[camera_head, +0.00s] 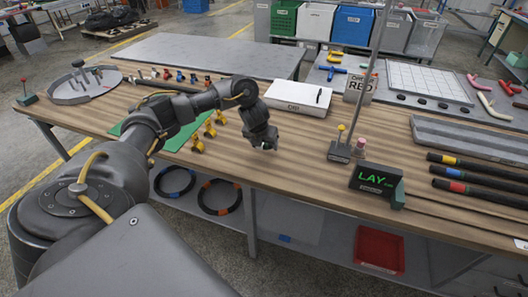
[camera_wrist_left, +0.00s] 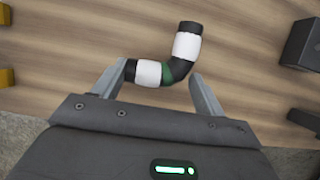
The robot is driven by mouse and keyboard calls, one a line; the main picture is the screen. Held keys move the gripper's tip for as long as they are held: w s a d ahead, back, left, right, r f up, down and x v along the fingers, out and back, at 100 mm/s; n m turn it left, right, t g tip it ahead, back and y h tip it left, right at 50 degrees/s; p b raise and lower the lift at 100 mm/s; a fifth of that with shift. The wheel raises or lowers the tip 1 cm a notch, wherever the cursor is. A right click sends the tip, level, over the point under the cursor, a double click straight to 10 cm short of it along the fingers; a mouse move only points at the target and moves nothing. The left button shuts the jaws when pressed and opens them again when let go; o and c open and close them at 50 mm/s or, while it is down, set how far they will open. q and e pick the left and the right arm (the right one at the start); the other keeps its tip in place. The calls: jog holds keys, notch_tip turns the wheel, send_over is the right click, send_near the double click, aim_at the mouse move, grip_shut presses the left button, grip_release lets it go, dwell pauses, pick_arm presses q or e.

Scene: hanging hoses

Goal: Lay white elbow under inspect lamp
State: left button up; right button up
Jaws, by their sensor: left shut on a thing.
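The white elbow (camera_wrist_left: 167,66) is a bent black hose piece with white bands and a green patch. It sits between the two fingers of my left gripper (camera_wrist_left: 160,88) in the left wrist view, and the gripper is shut on it. In the head view my left gripper (camera_head: 264,146) hangs over the wooden table near its front edge; the elbow is mostly hidden there. A tall thin post on a grey base (camera_head: 339,153) stands to its right; I cannot see a lamp head on it. My right gripper is not in view.
A black box (camera_head: 376,183) with green "LAY" text stands at the table's front right. A white box (camera_head: 299,96) lies behind my gripper. Yellow fittings (camera_head: 197,145) sit to its left on a green mat. Black hoses (camera_head: 478,175) lie at the right. Bare wood surrounds the gripper.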

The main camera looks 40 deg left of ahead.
aim_at(263, 146)
pick_arm(q)
jog(key=shift+w+f, duration=0.1)
jog(key=shift+f, duration=0.05)
jog(key=shift+w+a+f+p, duration=0.1)
jog(key=shift+f+p, duration=0.1)
jog(key=shift+f, duration=0.7)
jog(key=shift+w+f+p, duration=0.1)
jog(key=shift+f+p, duration=0.05)
jog(key=shift+f, duration=0.7)
jog(key=o, duration=1)
jog(key=shift+c, duration=0.2)
